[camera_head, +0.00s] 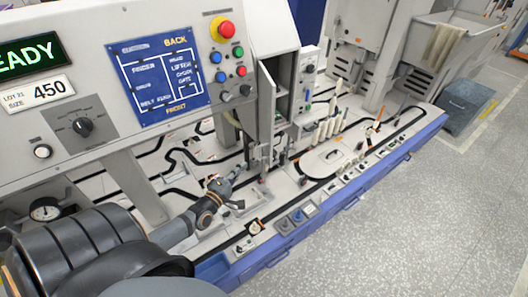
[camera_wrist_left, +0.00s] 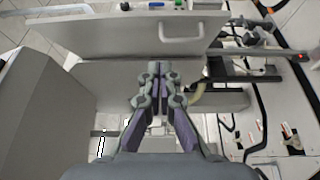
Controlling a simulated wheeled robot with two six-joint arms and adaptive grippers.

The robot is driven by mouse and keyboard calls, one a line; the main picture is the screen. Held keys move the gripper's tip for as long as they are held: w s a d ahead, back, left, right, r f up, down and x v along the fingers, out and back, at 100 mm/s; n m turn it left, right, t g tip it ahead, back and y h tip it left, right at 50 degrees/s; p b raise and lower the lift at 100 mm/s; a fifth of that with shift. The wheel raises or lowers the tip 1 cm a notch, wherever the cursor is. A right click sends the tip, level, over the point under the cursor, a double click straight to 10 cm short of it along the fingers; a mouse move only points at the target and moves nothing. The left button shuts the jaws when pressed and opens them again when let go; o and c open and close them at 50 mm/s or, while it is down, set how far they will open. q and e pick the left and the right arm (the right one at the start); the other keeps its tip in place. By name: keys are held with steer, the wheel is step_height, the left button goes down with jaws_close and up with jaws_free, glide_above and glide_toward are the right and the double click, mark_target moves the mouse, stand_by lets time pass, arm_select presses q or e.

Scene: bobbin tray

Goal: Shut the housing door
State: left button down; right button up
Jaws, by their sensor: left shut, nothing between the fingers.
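The housing (camera_head: 277,40) is a grey box on the machine's front, right of the blue panel. Its door (camera_head: 266,112) stands open and shows nearly edge-on, sticking out toward me. In the left wrist view a wide grey panel with a bar handle, which looks like the door (camera_wrist_left: 110,38), crosses the top. The handle (camera_wrist_left: 181,38) is right of centre. My left gripper (camera_head: 241,169) is low over the machine bed, below and left of the door. In the left wrist view its fingers (camera_wrist_left: 157,72) are together and empty, apart from the handle. My right gripper is out of view.
Black tracks, small fittings and white upright posts (camera_head: 325,132) cover the machine bed around the door. A blue front edge (camera_head: 350,195) bounds the bed. The control panel (camera_head: 160,75) overhangs my left arm. Open grey floor lies to the right.

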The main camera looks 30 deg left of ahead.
arm_select(q)
steer(key=b, duration=0.2)
glide_toward(269, 146)
steer(key=w+a, duration=0.2)
steer(key=shift+w+a+r, duration=0.2)
steer(key=shift+w+a, duration=0.2)
steer(key=w+d, duration=0.2)
steer(key=w, duration=0.1)
steer(key=shift+d+r, duration=0.1)
steer(key=shift+d, duration=0.25)
steer(key=shift+s, duration=0.1)
